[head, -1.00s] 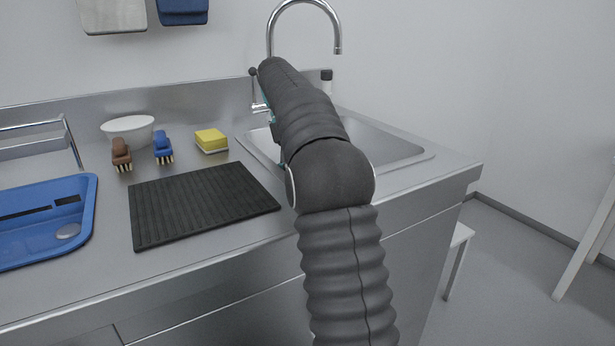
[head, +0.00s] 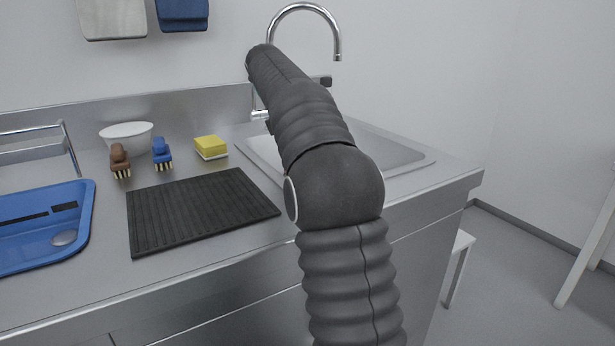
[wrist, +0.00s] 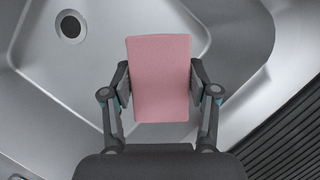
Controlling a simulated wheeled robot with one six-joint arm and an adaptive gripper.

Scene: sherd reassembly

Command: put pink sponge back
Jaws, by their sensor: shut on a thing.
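The pink sponge (wrist: 160,75) is in the wrist view, held between the two fingers of my gripper (wrist: 160,88). My gripper is shut on its sides, and its broad pink face is toward the camera. The sponge is above the steel sink, with the drain hole (wrist: 70,27) at the upper left. In the head view my arm hides the sponge and the gripper. A yellow sponge (head: 210,146) with a pale underside lies on the counter left of the sink (head: 375,150).
A black ribbed mat (head: 200,208) lies in front of the yellow sponge. A brown brush (head: 119,160), a blue brush (head: 161,153) and a white bowl (head: 127,135) stand behind it. A blue basin (head: 85,225) is at the left. The tall tap (head: 338,45) rises behind the sink.

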